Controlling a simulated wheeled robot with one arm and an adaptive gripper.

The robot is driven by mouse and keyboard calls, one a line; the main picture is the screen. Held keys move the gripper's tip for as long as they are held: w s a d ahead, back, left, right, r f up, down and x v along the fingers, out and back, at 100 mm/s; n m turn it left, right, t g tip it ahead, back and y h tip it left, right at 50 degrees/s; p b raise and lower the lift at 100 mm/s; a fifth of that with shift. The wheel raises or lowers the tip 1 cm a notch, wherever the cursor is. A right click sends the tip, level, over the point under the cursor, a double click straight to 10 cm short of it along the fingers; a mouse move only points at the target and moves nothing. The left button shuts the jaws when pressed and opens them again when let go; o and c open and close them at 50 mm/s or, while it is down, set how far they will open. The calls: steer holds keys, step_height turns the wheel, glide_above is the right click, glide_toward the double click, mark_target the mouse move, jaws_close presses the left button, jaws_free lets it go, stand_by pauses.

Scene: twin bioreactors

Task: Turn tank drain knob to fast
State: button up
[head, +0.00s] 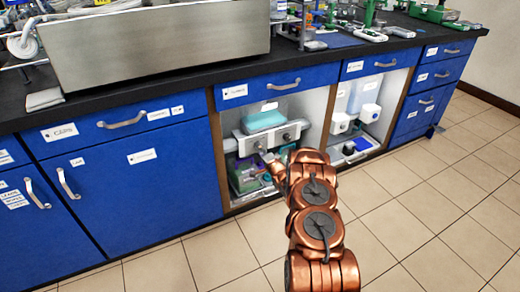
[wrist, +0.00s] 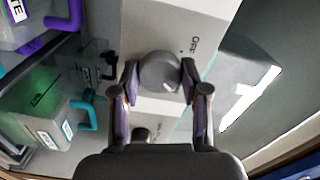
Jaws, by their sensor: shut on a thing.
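A round grey knob (wrist: 160,73) sits on a pale panel (wrist: 205,20) in the wrist view. A small label that seems to read "OFF" is printed beside it. My gripper (wrist: 159,80) has one finger on each side of the knob and is shut on it. A second dark knob (wrist: 141,133) shows below, partly behind my gripper. In the head view, the panel (head: 275,135) is in the open cabinet bay under a tank with teal liquid (head: 264,119). My gripper (head: 266,158) reaches in there; my arm hides part of the bay.
Below the panel are containers with green and purple parts (head: 243,178). Wooden cabinet walls (head: 219,150) bound the bay. Another open bay to the right holds white dispensers (head: 370,115). The tiled floor (head: 440,200) at the right is clear.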

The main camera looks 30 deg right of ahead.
steer(key=shift+m, duration=0.5)
steer(key=o, duration=1.1)
steer(key=shift+o, duration=0.2)
steer(key=s+a, duration=0.1)
steer(key=s, duration=1.1)
steer(key=shift+w+r, duration=0.1)
